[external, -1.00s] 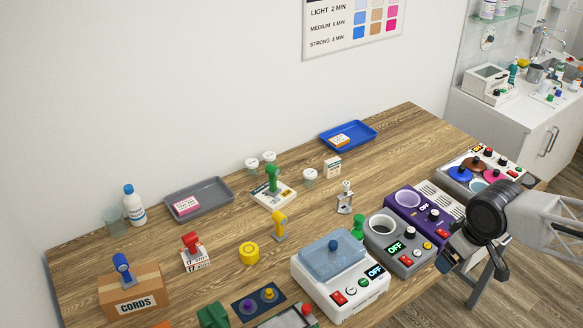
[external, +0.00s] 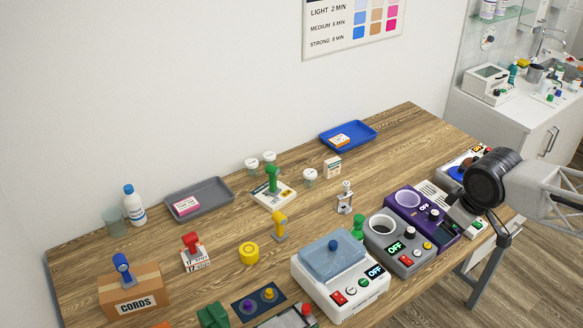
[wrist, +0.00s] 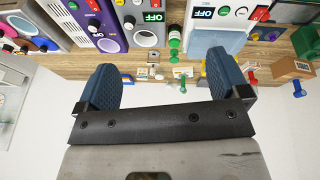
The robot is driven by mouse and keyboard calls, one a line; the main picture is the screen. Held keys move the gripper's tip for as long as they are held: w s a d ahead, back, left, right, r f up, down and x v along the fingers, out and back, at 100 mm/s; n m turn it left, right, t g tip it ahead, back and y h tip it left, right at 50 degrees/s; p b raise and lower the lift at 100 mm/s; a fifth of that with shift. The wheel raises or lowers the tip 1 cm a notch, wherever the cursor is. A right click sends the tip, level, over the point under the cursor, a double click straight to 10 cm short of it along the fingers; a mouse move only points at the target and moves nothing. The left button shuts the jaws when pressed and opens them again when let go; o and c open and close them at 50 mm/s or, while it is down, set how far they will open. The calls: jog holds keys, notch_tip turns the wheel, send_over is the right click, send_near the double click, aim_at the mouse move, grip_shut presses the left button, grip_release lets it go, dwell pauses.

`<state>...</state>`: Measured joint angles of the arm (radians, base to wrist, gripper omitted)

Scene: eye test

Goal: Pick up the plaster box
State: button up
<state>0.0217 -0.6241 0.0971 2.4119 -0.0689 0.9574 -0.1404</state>
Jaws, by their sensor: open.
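Three small boxes show in the external view, and their print is too small to tell which is the plaster box. A white box with an orange-tan top (external: 332,168) stands on the table near the back. A pink and white box (external: 187,205) lies in the grey tray (external: 222,201). An orange and white box (external: 339,141) lies in the blue tray (external: 364,130). My gripper (wrist: 162,72) is open and empty, with its two blue pads apart. In the external view it is at the right end of the table, away from all three boxes, its fingers mostly hidden.
A purple unit (external: 424,221), a grey unit (external: 395,257) and a white unit with a blue lid (external: 333,255) line the front edge. A metal piece (external: 345,203), lidded jars (external: 310,177) and stamps stand mid-table. Bare wood lies right of the blue tray.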

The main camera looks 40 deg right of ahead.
jog(key=w+d+r+n+t+h, duration=0.1)
jog(key=w+d+r+n+t, duration=0.2)
jog(key=w, duration=0.5)
jog(key=w+d+n+h, duration=0.1)
jog(key=w+d+n, duration=0.1)
jog(key=w+n, duration=0.45)
jog(key=n+t+y, duration=0.2)
jog(key=n+t, duration=0.5)
jog(key=n, duration=1.7)
send_over(335, 163)
jog(key=s, duration=0.6)
notch_tip(335, 163, down, 4)
notch_tip(335, 163, down, 22)
jog(key=shift+w+a, duration=0.15)
jog(key=shift+x, duration=1.3)
jog(key=shift+w+f, duration=0.1)
